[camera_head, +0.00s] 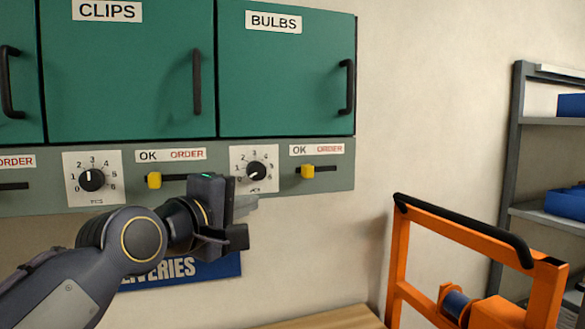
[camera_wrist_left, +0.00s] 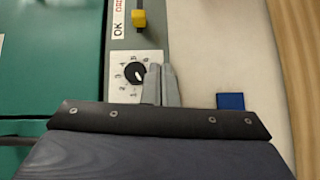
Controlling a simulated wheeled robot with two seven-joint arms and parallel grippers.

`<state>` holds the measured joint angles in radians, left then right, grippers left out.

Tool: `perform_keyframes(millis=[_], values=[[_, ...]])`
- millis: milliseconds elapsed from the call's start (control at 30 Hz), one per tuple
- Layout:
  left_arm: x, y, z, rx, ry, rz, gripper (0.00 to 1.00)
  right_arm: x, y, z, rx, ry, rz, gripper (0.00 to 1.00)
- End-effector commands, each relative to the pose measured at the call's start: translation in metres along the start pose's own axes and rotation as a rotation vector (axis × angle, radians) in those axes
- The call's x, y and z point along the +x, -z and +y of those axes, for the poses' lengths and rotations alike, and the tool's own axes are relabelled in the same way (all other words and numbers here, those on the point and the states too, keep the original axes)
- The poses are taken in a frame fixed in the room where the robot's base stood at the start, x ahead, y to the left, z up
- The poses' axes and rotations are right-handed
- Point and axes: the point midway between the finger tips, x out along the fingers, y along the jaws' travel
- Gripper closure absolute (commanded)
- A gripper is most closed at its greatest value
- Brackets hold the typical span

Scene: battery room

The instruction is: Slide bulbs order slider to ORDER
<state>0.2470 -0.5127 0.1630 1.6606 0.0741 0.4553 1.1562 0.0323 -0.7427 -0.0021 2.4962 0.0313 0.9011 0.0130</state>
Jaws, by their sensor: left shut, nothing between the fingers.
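The bulbs order slider has a yellow knob (camera_head: 307,171) on a dark slot, below the green BULBS door (camera_head: 285,75). The knob sits at the left end of the slot, under OK on the OK/ORDER label (camera_head: 316,149). In the left wrist view the knob (camera_wrist_left: 139,18) is at the top, beside OK. My left gripper (camera_head: 246,203) is shut and empty, below the bulbs dial (camera_head: 257,170) and to the left of the knob, apart from it. Its fingers (camera_wrist_left: 162,84) show beside the dial in the wrist view. My right gripper is not in view.
The CLIPS slider's yellow knob (camera_head: 154,180) is to the left, behind and beside my left wrist. A blue sign (camera_head: 215,267) hangs below the panel. An orange frame (camera_head: 398,255) stands at the right, before a grey shelf (camera_head: 515,150). The wall right of the panel is bare.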

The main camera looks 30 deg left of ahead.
Motion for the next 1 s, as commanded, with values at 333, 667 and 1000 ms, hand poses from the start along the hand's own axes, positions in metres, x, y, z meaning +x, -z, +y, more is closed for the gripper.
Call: perform_keyframes(millis=[333,667,1000], values=[[-0.002,0.010,0.028,-0.081,-0.064,0.025,1.00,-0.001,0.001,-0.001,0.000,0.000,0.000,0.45],[0.024,0.010,0.030,-0.078,-0.059,0.022,1.00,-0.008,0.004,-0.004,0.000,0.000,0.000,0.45],[0.097,0.012,0.036,-0.078,-0.058,0.022,1.00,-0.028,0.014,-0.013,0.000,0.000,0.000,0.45]])
